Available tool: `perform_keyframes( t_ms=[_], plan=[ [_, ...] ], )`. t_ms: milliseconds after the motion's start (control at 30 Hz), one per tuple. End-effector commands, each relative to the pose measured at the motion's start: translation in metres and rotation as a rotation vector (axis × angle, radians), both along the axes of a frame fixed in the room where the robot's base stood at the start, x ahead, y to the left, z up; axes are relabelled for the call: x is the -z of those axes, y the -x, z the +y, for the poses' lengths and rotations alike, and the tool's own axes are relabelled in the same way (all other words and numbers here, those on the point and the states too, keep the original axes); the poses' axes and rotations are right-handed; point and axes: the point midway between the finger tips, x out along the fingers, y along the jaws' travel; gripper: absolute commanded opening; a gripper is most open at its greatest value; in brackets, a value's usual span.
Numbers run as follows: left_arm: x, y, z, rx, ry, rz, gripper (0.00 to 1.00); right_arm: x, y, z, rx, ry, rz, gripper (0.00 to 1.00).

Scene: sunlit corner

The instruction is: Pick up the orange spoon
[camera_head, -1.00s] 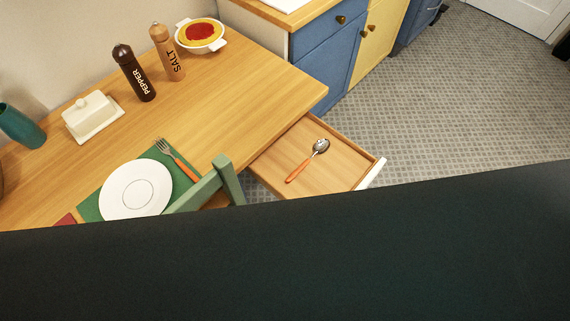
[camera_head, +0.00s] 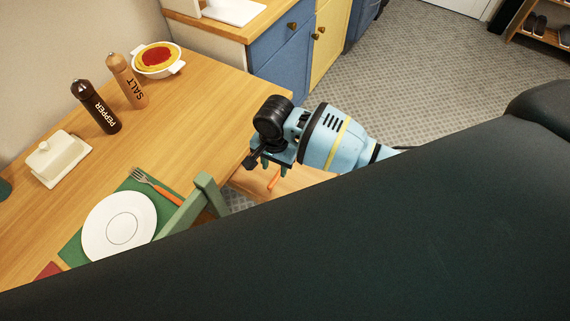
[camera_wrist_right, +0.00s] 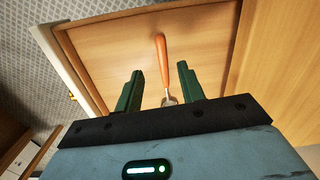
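The orange spoon lies in the open wooden drawer (camera_wrist_right: 115,35). In the wrist view its orange handle (camera_wrist_right: 162,55) points away from the gripper, and a bit of its metal part shows low between the fingers. In the head view only a short piece of the handle (camera_head: 273,181) shows; the rest is hidden by my right gripper (camera_head: 275,168). That gripper is open over the drawer, with one green finger on each side of the spoon in the wrist view (camera_wrist_right: 160,72). I cannot tell how far above the spoon the fingertips are. My left gripper is not in view.
The wooden table (camera_head: 190,120) adjoins the drawer and carries a plate (camera_head: 120,226), fork (camera_head: 157,187), butter dish (camera_head: 58,158), shakers and a bowl (camera_head: 158,59). A green chair back (camera_head: 205,190) stands close by the drawer. Blue and yellow cabinets are behind.

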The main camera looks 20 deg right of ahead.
Motion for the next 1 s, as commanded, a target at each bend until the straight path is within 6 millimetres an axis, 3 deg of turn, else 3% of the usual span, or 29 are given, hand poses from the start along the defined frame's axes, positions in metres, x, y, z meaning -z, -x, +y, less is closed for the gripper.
perform_keyframes(
  t_ms=[100, 367, 633, 833, 1000],
  plan=[
    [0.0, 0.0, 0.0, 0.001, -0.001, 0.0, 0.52, -0.009, -0.016, -0.009, 0.069, 0.029, -0.001, 0.39],
    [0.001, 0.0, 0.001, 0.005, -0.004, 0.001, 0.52, -0.011, -0.02, -0.012, 0.096, 0.038, 0.001, 0.39],
    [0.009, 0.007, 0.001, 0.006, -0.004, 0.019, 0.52, 0.014, -0.02, -0.013, 0.095, 0.037, 0.003, 0.39],
    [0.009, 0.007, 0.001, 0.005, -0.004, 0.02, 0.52, 0.018, -0.021, -0.014, 0.095, 0.038, 0.001, 0.39],
    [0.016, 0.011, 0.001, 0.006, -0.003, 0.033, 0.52, 0.042, -0.021, -0.02, 0.095, 0.04, 0.005, 0.39]
  ],
)
